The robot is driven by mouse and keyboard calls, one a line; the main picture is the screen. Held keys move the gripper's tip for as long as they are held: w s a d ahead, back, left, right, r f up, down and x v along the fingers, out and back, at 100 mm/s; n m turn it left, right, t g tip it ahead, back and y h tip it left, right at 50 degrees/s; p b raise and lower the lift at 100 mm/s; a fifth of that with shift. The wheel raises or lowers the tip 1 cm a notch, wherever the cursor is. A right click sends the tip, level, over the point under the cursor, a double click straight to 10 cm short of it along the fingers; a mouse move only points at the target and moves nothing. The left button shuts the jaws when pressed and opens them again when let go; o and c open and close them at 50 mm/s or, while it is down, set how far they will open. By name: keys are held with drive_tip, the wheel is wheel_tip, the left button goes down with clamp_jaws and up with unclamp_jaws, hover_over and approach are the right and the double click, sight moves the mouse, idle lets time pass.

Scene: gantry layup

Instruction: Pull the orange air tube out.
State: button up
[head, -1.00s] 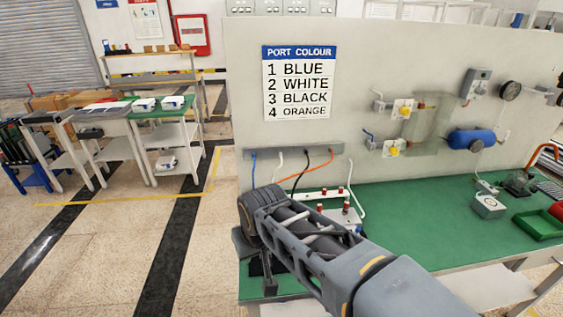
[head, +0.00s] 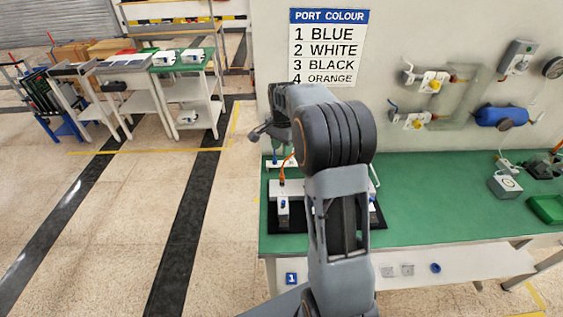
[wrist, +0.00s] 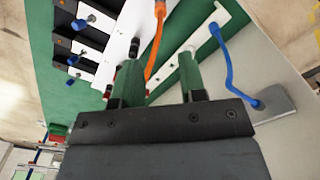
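In the wrist view the orange air tube (wrist: 157,38) runs down between the two green fingers of my gripper (wrist: 160,60). The fingers stand apart, with room on both sides of the tube. The tube's lower end is partly hidden near the fingers. In the head view a short piece of the orange tube (head: 282,172) shows at the white manifold (head: 320,188), left of my arm. My gripper is hidden behind my arm there. A blue tube (wrist: 224,55) runs from a white strip to a grey bar (wrist: 272,102) in the wrist view.
The sign "PORT COLOUR" (head: 328,48) lists orange as 4. Valves with blue knobs (wrist: 78,57) stand beside the white strip. The green bench (head: 430,185) is clear right of the manifold; a grey box (head: 504,187) and green tray (head: 548,208) lie further right.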

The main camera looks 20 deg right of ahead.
sight(282, 176)
wheel_tip(282, 176, down, 11)
drive_tip(key=shift+f+p, duration=0.1)
drive_tip(key=shift+p, duration=0.75)
drive_tip(key=c, duration=0.6)
clamp_jaws()
